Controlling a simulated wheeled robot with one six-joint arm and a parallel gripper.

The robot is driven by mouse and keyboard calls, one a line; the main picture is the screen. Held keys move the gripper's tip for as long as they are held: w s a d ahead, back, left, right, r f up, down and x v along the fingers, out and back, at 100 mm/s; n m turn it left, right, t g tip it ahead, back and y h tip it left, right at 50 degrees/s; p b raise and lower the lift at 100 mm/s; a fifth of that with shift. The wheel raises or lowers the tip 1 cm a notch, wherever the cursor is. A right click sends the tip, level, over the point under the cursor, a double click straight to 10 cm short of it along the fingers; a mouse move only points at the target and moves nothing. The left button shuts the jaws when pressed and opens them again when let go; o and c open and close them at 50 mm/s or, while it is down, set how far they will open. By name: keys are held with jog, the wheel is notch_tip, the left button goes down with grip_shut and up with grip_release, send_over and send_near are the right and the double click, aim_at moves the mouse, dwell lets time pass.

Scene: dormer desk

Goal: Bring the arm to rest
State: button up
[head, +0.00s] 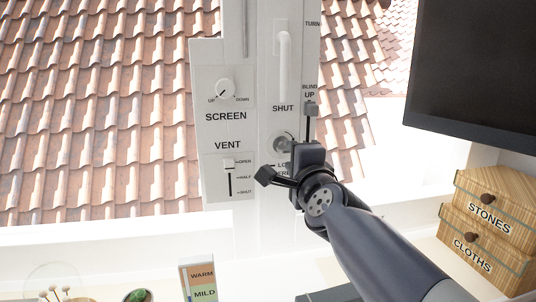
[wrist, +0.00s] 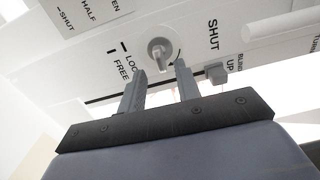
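My gripper (wrist: 160,68) is open in the wrist view, with a clear gap between its two fingers and nothing held. A round grey lock knob (wrist: 160,52) on the white window panel lies just beyond the fingertips, between them in the picture. I cannot tell whether they touch it. In the head view my arm reaches up from the lower right, and my gripper (head: 294,153) is in front of the panel just below the knob (head: 281,143). The gripper partly covers the LOCK/FREE lettering there.
The panel carries a white handle (head: 284,64), a blind slider (head: 311,108), a screen dial (head: 224,89) and a vent slider (head: 229,163) near OPEN. A dark monitor (head: 476,65) hangs at the right, above wooden drawers (head: 488,225). A WARM/MILD card (head: 201,279) stands at the bottom.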

aim_at(287, 151)
jog(key=w, duration=0.3)
jog(key=shift+w+a, duration=0.35)
jog(key=shift+w, duration=0.05)
jog(key=shift+s+r+n, duration=0.15)
jog(key=shift+n, duration=0.95)
jog(key=shift+n+p, duration=0.45)
jog(key=shift+n, duration=0.65)
jog(key=n+p, duration=0.2)
jog(key=n, duration=0.1)
jog(key=n+p, duration=0.1)
jog(key=shift+r, duration=0.25)
jog(key=n+p, duration=0.6)
jog(key=p, duration=0.1)
jog(key=shift+a, duration=0.1)
jog(key=n+p, duration=0.2)
jog(key=p, duration=0.1)
jog(key=shift+n, duration=0.3)
jog(key=shift+f+n+p, duration=0.1)
jog(key=shift+n+p, duration=0.3)
jog(key=shift+p, duration=0.05)
jog(key=shift+f, duration=0.1)
jog(key=shift+s, duration=0.1)
